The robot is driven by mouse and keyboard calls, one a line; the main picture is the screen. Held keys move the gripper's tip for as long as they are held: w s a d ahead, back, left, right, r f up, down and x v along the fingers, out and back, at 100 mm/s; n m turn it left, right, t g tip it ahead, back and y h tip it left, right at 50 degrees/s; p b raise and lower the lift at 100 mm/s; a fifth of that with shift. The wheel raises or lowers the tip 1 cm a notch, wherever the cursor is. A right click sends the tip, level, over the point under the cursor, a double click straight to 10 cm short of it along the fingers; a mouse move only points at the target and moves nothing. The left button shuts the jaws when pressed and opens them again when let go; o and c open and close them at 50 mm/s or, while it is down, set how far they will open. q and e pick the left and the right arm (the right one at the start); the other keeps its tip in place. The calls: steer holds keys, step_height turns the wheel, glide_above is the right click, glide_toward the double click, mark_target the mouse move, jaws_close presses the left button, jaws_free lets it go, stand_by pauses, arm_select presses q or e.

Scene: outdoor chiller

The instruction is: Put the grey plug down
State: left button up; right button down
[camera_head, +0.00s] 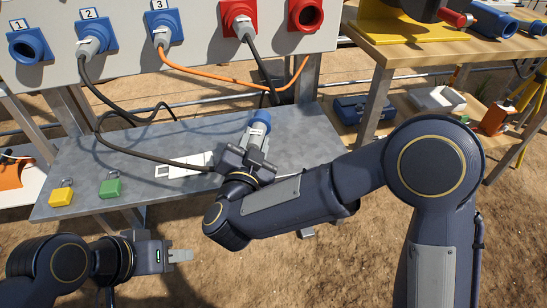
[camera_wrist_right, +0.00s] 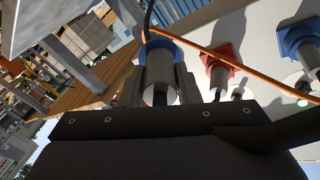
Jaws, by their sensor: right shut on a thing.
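The grey plug (camera_head: 259,124) with a blue collar is in my right gripper (camera_head: 254,150), above the right part of the grey metal shelf (camera_head: 310,140). In the right wrist view the plug (camera_wrist_right: 160,78) is between the two fingers, its blue collar pointing away from the palm. I cannot tell whether it touches the shelf. A black cable runs across the shelf towards my right gripper. My left gripper (camera_head: 180,256) is empty, in front of the shelf and away from the plug; its finger gap does not show clearly.
A white panel (camera_head: 130,62) behind the shelf has blue sockets 1, 2, 3 and two red sockets. Grey plugs with cables sit in 2, 3 and one red socket. A yellow padlock (camera_head: 61,196), green padlock (camera_head: 110,188) and white tag (camera_head: 185,165) lie on the shelf.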

steer(key=w+d+f+b, duration=0.1)
steer(key=w+d+f, duration=0.2)
steer(key=w, duration=0.1)
steer(key=b, duration=0.3)
glide_above(284, 162)
steer(key=f, duration=0.4)
steer(key=shift+s+a+f, duration=0.25)
steer(key=shift+s+a, duration=0.05)
steer(key=shift+s, duration=0.05)
steer(key=shift+w+d+f, duration=0.1)
steer(key=shift+f, duration=0.1)
steer(key=f, duration=0.1)
steer(key=f+b, duration=0.1)
steer(key=f, duration=0.1)
steer(key=shift+w+d+f, duration=0.15)
steer(key=shift+w+f, duration=0.05)
steer(key=shift+f, duration=0.1)
steer(key=shift+f+b, duration=0.2)
steer(key=shift+b, duration=0.15)
steer(key=c, duration=1.3)
jaws_free()
steer(key=shift+r, duration=0.1)
steer(key=shift+c, duration=0.2)
